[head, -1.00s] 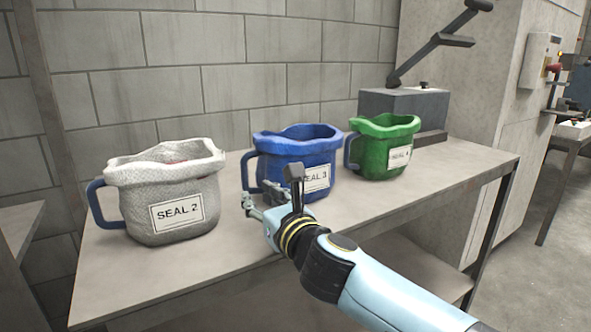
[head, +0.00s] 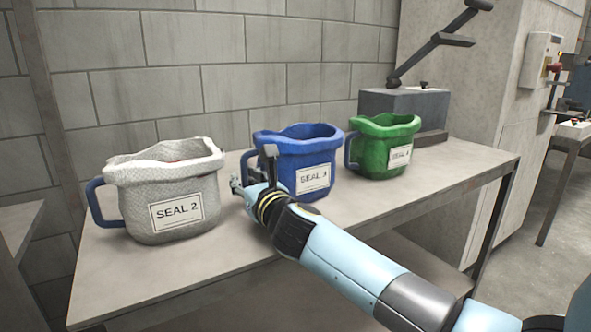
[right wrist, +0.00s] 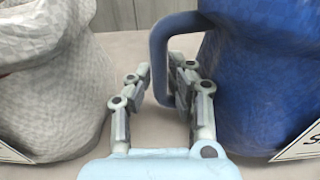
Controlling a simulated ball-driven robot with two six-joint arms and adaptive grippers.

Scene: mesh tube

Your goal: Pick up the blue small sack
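The blue small sack (head: 313,160) stands upright on the table, labelled "SEAL 3", with a blue handle on its left side. My right gripper (head: 242,182) is low at that handle, between the blue sack and the white one. In the right wrist view the blue sack (right wrist: 260,85) fills the right side. There my right gripper (right wrist: 160,68) has its fingers apart, with the handle's outer bar (right wrist: 158,65) showing between the fingertips. The right finger overlaps the handle opening; contact is not clear. My left gripper is not in view.
A white sack (head: 165,190) labelled "SEAL 2" stands close on the left, a green sack (head: 383,147) behind right. They share the grey table (head: 400,200). A grey box (head: 405,108) with a lever is at the back right. A block wall (head: 230,70) is behind.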

